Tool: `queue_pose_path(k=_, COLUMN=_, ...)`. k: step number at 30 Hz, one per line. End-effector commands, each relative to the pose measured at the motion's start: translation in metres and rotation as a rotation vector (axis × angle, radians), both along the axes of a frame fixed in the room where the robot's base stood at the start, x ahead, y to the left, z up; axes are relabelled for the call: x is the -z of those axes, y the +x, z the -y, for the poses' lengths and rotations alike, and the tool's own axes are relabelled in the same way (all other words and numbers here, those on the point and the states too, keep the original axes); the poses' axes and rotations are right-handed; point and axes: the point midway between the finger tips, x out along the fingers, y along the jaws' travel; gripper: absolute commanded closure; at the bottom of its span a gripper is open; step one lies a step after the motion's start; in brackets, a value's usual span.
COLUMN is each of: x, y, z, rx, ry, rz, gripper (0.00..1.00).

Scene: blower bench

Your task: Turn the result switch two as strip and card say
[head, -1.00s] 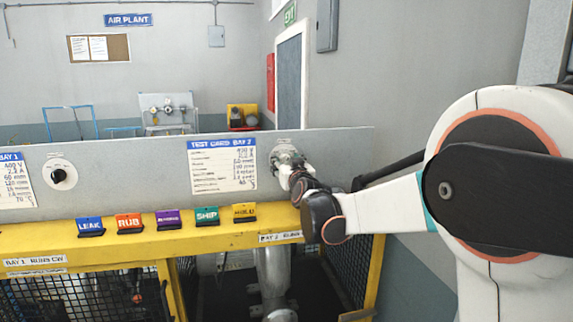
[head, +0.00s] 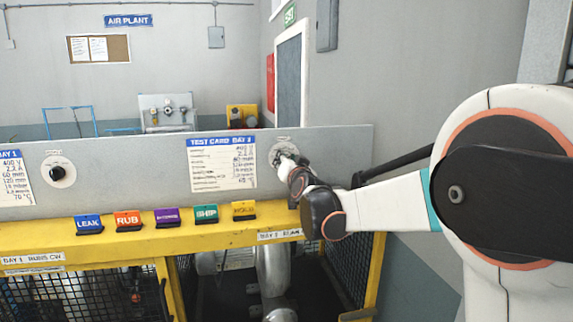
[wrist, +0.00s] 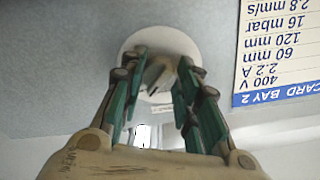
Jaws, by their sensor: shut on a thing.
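The bay two result switch is a pale knob (wrist: 157,74) on a round white plate (wrist: 185,43), seen upside down in the wrist view. My gripper (wrist: 160,76) is shut on this knob, one green-sided finger on each side. In the head view my gripper (head: 281,156) reaches the panel just right of the bay two test card (head: 222,165) and hides most of the knob. The card also shows at the right of the wrist view (wrist: 285,45). The label strip for bay two (head: 280,235) is on the yellow rail, and its last word is not clear.
The bay one switch (head: 57,173) has a black knob on the left of the grey panel (head: 120,180). Several coloured tags, including LEAK (head: 88,224) and SHIP (head: 206,214), stand on the yellow rail (head: 130,244) below. Ducts and mesh lie beneath.

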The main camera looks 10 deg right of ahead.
Motion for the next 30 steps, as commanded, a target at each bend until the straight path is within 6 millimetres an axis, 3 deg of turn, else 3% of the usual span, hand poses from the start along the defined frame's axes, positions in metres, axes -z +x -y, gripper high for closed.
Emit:
queue_pose_path(k=8, x=0.0, y=0.0, z=0.0, rx=0.0, ry=0.012, rz=0.0, gripper=0.94)
queue_pose_path(k=9, x=0.0, y=0.0, z=0.0, rx=0.0, ry=0.012, rz=0.0, gripper=0.68)
queue_pose_path(k=12, x=0.0, y=0.0, z=0.0, rx=0.0, ry=0.011, rz=0.0, gripper=0.5)
queue_pose_path(k=23, x=0.0, y=-0.002, z=0.0, rx=0.0, ry=0.01, rz=0.0, gripper=0.5)
queue_pose_path(k=30, x=0.0, y=-0.031, z=0.0, rx=0.0, ry=0.011, rz=0.0, gripper=0.5)
